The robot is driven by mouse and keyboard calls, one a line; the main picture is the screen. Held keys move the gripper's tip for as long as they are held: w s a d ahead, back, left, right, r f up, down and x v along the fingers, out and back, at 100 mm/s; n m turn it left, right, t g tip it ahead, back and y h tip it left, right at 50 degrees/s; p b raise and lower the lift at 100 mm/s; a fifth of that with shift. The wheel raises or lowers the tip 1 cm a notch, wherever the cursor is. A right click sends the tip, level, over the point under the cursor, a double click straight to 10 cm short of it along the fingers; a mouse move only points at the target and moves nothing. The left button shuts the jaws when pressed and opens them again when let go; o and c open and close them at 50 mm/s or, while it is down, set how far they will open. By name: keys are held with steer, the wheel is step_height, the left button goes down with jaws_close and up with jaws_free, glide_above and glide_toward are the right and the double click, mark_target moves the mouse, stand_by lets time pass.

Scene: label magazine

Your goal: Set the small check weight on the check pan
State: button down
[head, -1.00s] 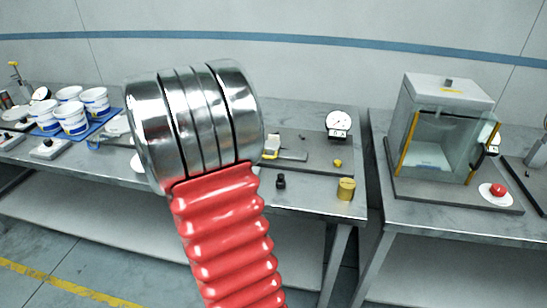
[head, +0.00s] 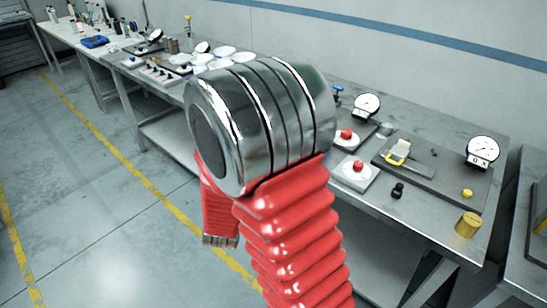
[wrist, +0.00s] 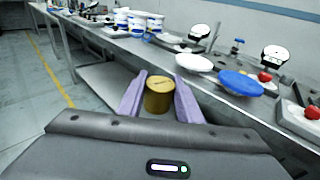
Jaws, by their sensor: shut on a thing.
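In the wrist view, my gripper (wrist: 160,84) has its two purple fingers shut on a gold-coloured cylindrical weight (wrist: 159,97), held upright in front of the bench edge. A second gold-coloured cylinder (head: 468,224) stands on the near right bench in the head view. I cannot tell surely which surface is the check pan. A white round disc (wrist: 193,62) and a blue round disc (wrist: 239,83) lie right of the held weight, at the bench edge. The gripper itself is not visible in the head view, where my red arm fills the middle.
Dial gauges (head: 482,150) stand on the bench, beside red buttons (head: 358,166) and a small black weight (head: 397,190). White tubs (wrist: 146,20) stand farther along. The floor (head: 110,230) at left is open, with yellow lines.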

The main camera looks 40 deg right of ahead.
steer(key=w+a+n+t+y, duration=0.1)
steer(key=a+n+y, duration=0.1)
steer(key=a, duration=0.6)
steer(key=w+a+f+n+t+y, duration=0.1)
steer(key=a+y, duration=0.2)
steer(key=a, duration=0.4)
steer(key=shift+a+f+n+t, duration=0.25)
steer(key=shift+a+n+t, duration=0.05)
steer(key=shift+a+n, duration=0.1)
steer(key=shift+s, duration=0.15)
